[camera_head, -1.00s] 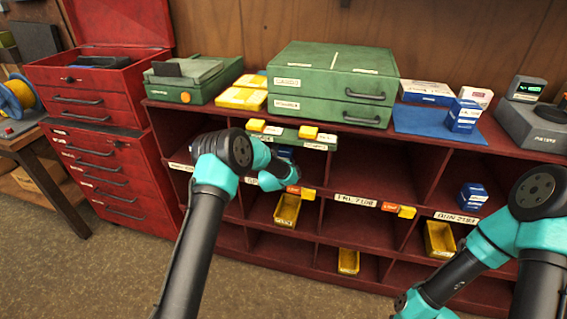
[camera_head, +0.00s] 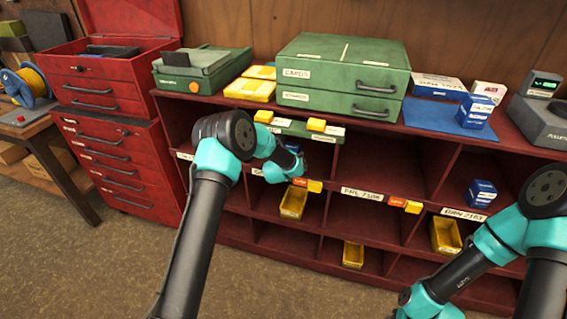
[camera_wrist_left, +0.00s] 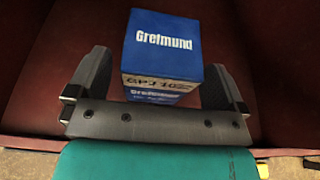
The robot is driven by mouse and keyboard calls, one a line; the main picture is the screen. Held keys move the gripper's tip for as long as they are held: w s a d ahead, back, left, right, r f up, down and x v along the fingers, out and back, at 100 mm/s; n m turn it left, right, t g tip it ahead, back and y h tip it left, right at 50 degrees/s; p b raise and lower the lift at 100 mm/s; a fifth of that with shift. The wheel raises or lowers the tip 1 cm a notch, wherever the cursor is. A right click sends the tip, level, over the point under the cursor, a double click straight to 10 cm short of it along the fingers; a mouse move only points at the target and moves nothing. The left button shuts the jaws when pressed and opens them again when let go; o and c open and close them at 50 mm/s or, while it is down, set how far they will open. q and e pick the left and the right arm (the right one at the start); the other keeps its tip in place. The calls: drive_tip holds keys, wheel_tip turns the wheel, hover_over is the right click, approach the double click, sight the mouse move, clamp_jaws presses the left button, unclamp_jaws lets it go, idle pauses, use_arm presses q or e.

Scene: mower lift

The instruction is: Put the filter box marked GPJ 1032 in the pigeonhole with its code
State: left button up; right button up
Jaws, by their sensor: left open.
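The blue filter box, whose label begins GPJ 10, shows in the left wrist view (camera_wrist_left: 163,45) with the name Gretmund on it. The rest of its code is hard to read. It sits in an upper pigeonhole of the red shelf. My left gripper (camera_wrist_left: 158,90) is open, with one finger on each side of the box's near end and visible gaps beside it. In the head view my left gripper (camera_head: 285,166) reaches into that pigeonhole, and the box is mostly hidden. My right arm is at the right; its gripper is out of the picture.
The red shelf (camera_head: 385,170) has labelled pigeonholes, some with yellow bins (camera_head: 293,203). Another blue box (camera_head: 480,193) stands in a right pigeonhole. Green cases (camera_head: 343,68), a blue mat (camera_head: 425,118) and more boxes are on top. The upper middle pigeonhole looks empty.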

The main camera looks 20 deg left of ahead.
use_arm(q)
drive_tip(key=v, duration=0.9)
drive_tip(key=shift+s, duration=0.4)
drive_tip(key=shift+r, duration=0.1)
drive_tip(key=s+d+f+m+g+h, duration=0.15)
drive_tip(key=s+f+m+g, duration=0.45)
drive_tip(key=s+f+m, duration=0.95)
drive_tip(key=s+d+f+m+g+h, duration=0.1)
drive_tip(key=s+m+g, duration=0.6)
drive_tip(key=s+m, duration=1.2)
drive_tip(key=s+f+h, duration=0.1)
drive_tip(key=s+f, duration=0.1)
drive_tip(key=s, duration=0.3)
drive_tip(key=shift+s+d+f+g, duration=0.15)
drive_tip(key=shift+s+f+g, duration=0.1)
drive_tip(key=shift+g, duration=0.15)
use_arm(e)
drive_tip(key=shift+c, duration=0.2)
